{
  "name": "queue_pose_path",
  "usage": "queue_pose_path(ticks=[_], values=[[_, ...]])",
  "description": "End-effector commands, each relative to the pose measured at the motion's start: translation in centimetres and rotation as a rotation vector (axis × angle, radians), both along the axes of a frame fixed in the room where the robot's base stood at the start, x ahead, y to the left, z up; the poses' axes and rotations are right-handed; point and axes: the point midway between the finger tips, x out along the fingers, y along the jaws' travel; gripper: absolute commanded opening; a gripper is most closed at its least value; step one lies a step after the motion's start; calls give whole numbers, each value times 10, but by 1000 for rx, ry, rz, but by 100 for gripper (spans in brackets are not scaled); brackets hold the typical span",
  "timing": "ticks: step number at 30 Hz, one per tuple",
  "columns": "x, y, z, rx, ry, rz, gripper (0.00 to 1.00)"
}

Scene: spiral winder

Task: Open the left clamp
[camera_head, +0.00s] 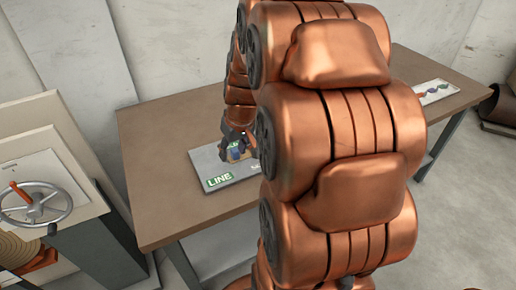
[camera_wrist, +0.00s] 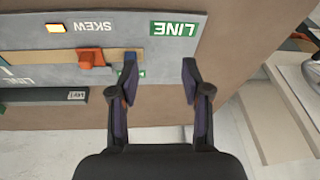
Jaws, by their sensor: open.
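In the wrist view, a grey board (camera_wrist: 110,15) lies on the table, its lettering upside down. On it is a wooden strip (camera_wrist: 55,62) with an orange block-like part (camera_wrist: 90,58) and a small blue part (camera_wrist: 130,57) at its right end. I cannot tell for sure which of these is the left clamp. My gripper (camera_wrist: 159,78) is open and empty, its fingers apart over the board's edge. Its left fingertip overlaps the blue part in the picture; contact cannot be told. In the head view my arm hides most of the board (camera_head: 240,178).
The board bears a green LINE sign (camera_wrist: 174,28) and a lit orange lamp (camera_wrist: 55,28) beside the word SKEW. In the head view, a handwheel (camera_head: 36,204) stands left of the table (camera_head: 165,135). A white tray (camera_head: 434,92) lies at the table's right end.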

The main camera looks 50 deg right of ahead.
Motion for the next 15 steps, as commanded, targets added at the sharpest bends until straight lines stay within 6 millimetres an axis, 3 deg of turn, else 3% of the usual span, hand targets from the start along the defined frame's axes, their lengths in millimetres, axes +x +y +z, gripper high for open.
queue_pose_path(ticks=[1, 6, 10, 15], values=[[4, -25, -10, -11, -20, -31, 48], [12, -90, -23, -63, -79, -91, 48], [12, -120, -28, -92, -104, -117, 48], [13, -132, -30, -106, -115, -127, 48]])
